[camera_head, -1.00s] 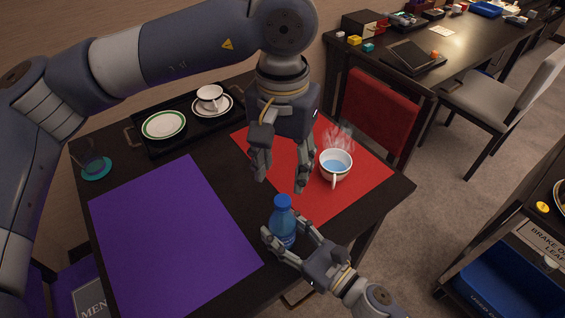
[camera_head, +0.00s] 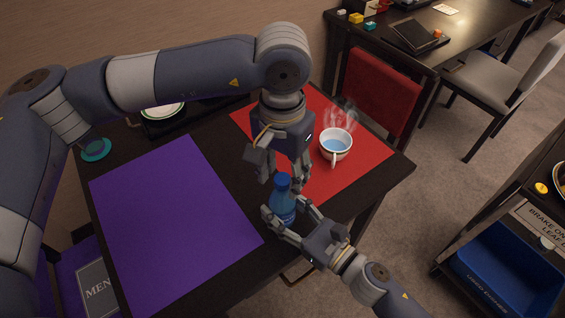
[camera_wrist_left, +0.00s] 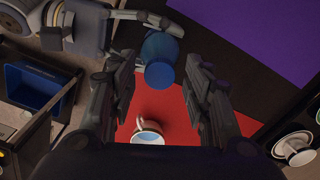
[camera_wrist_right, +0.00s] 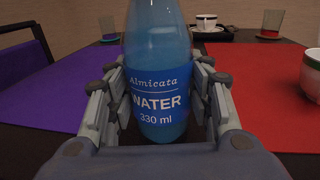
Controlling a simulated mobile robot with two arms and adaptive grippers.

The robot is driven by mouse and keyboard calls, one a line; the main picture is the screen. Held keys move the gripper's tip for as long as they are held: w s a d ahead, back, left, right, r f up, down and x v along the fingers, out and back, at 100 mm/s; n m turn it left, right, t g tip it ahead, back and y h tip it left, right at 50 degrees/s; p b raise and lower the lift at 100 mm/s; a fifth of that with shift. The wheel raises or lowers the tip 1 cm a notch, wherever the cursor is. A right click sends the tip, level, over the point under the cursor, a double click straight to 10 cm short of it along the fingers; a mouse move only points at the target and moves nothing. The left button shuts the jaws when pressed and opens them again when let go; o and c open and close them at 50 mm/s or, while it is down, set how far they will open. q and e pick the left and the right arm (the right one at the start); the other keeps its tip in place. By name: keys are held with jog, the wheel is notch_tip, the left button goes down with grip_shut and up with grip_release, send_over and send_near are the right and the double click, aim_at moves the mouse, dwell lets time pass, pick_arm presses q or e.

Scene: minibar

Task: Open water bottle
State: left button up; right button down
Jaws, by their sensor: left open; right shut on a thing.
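The blue water bottle (camera_head: 282,207) stands upright near the front edge of the table, between the purple and red mats. Its label shows in the right wrist view (camera_wrist_right: 157,100). My right gripper (camera_head: 284,222) is shut around the bottle's body. The blue cap (camera_head: 283,181) is on top of the bottle. My left gripper (camera_head: 284,178) is open and points down just above and behind the cap. In the left wrist view the cap (camera_wrist_left: 160,74) lies between and beyond the two open fingers, apart from them.
A steaming cup (camera_head: 335,145) stands on the red mat (camera_head: 365,172), close to the right of my left gripper. The purple mat (camera_head: 170,225) is bare. A dark tray with a plate (camera_head: 163,110) is partly hidden behind my left arm. A glass stands on a teal coaster (camera_head: 96,150).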

pick_arm(q)
grip_shut()
